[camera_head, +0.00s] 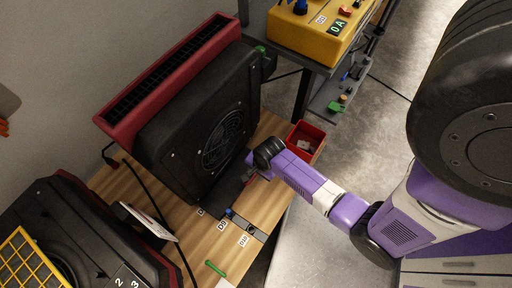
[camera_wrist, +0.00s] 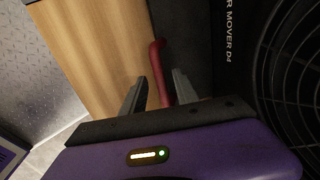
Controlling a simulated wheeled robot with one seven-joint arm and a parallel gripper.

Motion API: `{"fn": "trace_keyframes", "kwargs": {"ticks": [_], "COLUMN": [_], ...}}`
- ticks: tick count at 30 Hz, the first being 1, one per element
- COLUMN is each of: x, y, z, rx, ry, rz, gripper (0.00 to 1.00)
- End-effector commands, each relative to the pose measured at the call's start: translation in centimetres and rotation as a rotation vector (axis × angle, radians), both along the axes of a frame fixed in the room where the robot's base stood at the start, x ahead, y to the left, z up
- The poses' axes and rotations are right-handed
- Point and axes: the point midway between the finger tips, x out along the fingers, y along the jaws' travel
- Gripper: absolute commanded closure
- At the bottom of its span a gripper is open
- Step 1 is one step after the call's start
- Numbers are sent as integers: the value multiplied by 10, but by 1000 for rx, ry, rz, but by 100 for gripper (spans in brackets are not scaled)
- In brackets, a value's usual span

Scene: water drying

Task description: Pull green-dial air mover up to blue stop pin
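A large black air mover (camera_head: 180,140) with a red slotted top (camera_head: 165,85) stands on the wooden bench. A green dial (camera_head: 260,49) shows at its upper right corner. A blue pin (camera_head: 229,212) stands on a dark rail near the label D9, in front of the air mover. In the wrist view, the air mover's dark front and round grille (camera_wrist: 295,70) fill the right side. A red handle (camera_wrist: 157,65) lies between the two fingers of my gripper (camera_wrist: 161,76). The fingers are open, with gaps beside the handle. In the head view, my wrist hides part of the handle.
A second black machine with a yellow grille (camera_head: 22,262) is at lower left, with a dark cable nearby. A red bin (camera_head: 306,138) sits at the bench's right edge. A yellow control box (camera_head: 312,30) is at the top. A green peg (camera_head: 215,268) lies near the front.

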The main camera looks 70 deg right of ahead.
Motion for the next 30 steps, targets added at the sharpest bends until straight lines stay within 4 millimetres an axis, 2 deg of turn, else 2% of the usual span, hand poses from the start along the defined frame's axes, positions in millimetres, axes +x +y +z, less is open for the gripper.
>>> {"fn": "trace_keyframes", "kwargs": {"ticks": [9,15,30], "x": [-9,-13,-15], "y": [2,4,4], "z": [46,69,74], "rx": [-1,0,0], "ry": [-2,0,1], "rz": [-1,0,0], "gripper": [64,64,64]}}
